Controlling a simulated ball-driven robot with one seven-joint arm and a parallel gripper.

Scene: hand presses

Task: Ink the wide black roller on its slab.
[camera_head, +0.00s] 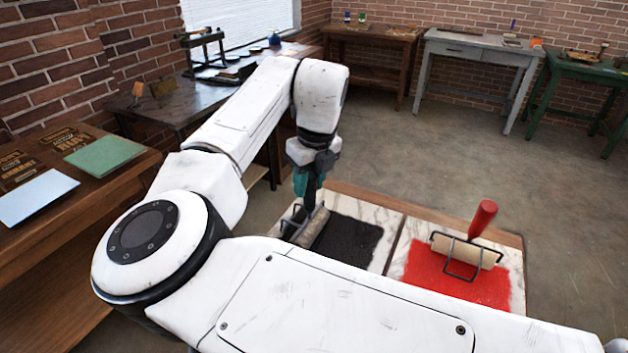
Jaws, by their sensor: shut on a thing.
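The wide roller (312,228) has a pale cylinder in a dark wire frame. It lies at the left edge of the black ink patch (348,241) on the left marble slab (389,226). My gripper (308,190) points down above it, shut on the roller's teal handle (301,181), which stands upright. The fingertips are small and partly dark against the handle. My arm hides the front of the slab. Whether the roller's surface carries ink is hard to tell; its visible side looks pale beige.
A second roller with a red handle (482,218) rests on a red ink patch (455,277) on the right slab. A wooden table (75,205) with a green sheet (104,156) and a pale blue sheet (38,197) stands left. Further tables line the back; the floor on the right is clear.

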